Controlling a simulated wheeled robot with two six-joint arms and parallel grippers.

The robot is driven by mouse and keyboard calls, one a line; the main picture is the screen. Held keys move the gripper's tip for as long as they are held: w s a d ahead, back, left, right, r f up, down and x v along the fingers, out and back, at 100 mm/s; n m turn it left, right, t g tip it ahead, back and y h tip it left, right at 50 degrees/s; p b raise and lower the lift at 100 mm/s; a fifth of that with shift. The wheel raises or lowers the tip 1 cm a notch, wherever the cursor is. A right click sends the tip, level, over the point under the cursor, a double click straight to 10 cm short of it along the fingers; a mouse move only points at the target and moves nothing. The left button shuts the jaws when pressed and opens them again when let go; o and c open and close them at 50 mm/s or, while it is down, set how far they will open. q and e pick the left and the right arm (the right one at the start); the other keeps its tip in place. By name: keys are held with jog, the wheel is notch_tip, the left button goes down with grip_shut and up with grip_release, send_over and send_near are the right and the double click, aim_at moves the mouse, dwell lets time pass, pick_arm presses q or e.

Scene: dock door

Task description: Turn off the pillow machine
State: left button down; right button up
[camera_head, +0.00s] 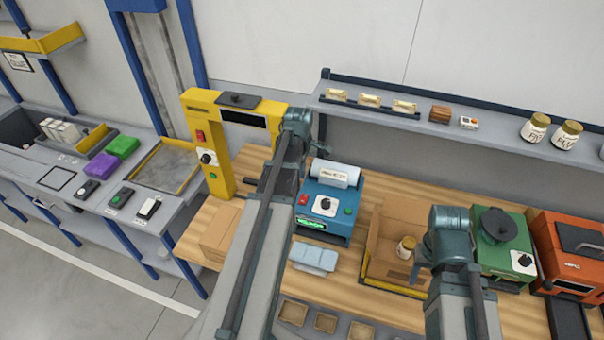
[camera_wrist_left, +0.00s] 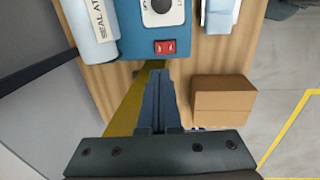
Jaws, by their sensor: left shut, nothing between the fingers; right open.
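The blue machine (camera_head: 334,212) stands on the wooden bench with a film roll (camera_head: 334,173) on top. I take it to be the pillow machine. Its front has a red switch (camera_head: 303,199), a dial (camera_head: 326,206), a green button and a lit green display (camera_head: 311,224). In the left wrist view the red rocker switch (camera_wrist_left: 165,47) lies just beyond my shut, empty left gripper (camera_wrist_left: 156,78), with a small gap showing. In the head view my left arm hides much of that gripper. My right gripper (camera_head: 421,262) is open by the cardboard box, mostly hidden behind its arm.
A yellow machine (camera_head: 218,150) stands left, with a brown carton (camera_head: 214,230) nearby. The open cardboard box (camera_head: 385,268) holds a jar (camera_head: 406,247). Green (camera_head: 512,238) and orange (camera_head: 575,250) machines stand right.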

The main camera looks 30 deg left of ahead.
aim_at(304, 196)
pick_arm(q)
jog(key=f+b, duration=0.3)
jog(key=f, duration=0.1)
jog(key=w+f+b, duration=0.1)
jog(key=f+b, duration=0.2)
jog(key=b, duration=0.1)
jog(key=f+b, duration=0.3)
jog(key=f, duration=0.1)
jog(key=shift+w+a+f+b, duration=0.15)
jog(key=shift+w+f+b, duration=0.05)
jog(key=shift+f+b, duration=0.1)
jog(key=shift+w+f, duration=0.1)
jog(key=shift+f, duration=0.05)
jog(key=shift+s+d, duration=0.2)
jog(key=shift+s, duration=0.7)
